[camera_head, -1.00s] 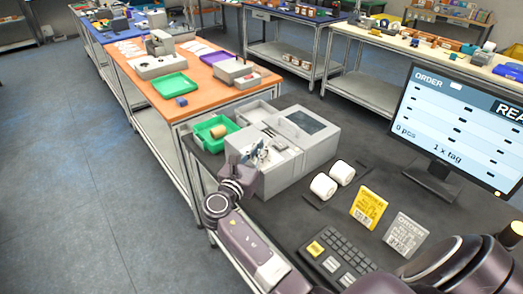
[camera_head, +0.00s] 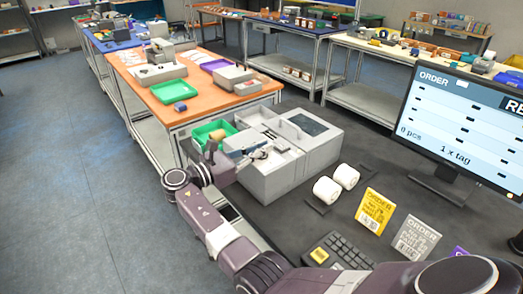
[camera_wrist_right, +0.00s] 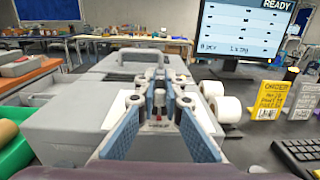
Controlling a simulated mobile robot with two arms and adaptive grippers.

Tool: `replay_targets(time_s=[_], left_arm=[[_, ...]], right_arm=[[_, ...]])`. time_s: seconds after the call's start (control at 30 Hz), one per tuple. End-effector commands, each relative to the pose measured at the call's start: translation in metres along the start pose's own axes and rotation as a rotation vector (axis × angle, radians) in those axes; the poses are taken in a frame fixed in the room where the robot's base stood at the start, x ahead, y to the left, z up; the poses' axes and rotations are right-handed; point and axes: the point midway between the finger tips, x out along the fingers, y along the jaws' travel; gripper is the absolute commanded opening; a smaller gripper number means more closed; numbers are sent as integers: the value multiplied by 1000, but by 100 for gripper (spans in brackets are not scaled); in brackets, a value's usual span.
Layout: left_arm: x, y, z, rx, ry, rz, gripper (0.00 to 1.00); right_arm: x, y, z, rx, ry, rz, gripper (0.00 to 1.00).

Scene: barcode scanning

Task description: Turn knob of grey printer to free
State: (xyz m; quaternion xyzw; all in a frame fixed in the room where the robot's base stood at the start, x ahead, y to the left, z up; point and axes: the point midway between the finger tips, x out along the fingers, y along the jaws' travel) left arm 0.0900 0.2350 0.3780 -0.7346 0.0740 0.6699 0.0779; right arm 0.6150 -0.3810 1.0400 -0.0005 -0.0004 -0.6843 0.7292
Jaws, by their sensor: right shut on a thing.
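The grey printer (camera_head: 268,182) stands on the dark table, and its grey body also shows in the right wrist view (camera_wrist_right: 65,125). My right gripper (camera_head: 252,154) reaches into its open section from the left. In the right wrist view the two blue-padded fingers of the gripper (camera_wrist_right: 160,100) are shut on the printer's small knob (camera_wrist_right: 158,101), which has a red part and a dark part. The knob is too small and covered to make out in the head view. My left gripper is not in view.
A green tray (camera_head: 203,133) with a brown roll sits left of the printer. Two white rolls (camera_head: 327,190) stand to its right. Yellow (camera_head: 374,210) and grey (camera_head: 415,238) order cards, a keyboard (camera_head: 335,252) and a monitor (camera_head: 455,130) are further right.

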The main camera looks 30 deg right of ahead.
Motion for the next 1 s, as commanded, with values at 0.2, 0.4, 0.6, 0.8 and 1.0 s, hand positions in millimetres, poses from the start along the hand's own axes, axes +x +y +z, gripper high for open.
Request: replay_targets(time_s=[0.2,0.4,0.6,0.8,1.0], left_arm=[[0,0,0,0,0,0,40],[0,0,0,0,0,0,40],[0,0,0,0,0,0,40],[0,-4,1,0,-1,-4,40],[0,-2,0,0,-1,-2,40]], right_arm=[[0,-1,-1,-1,3,-2,0],[0,-1,-1,-1,2,-2,19],[0,0,-1,0,2,-1,26],[-3,0,-1,0,2,0,26],[-33,1,-1,-1,3,3,26]])
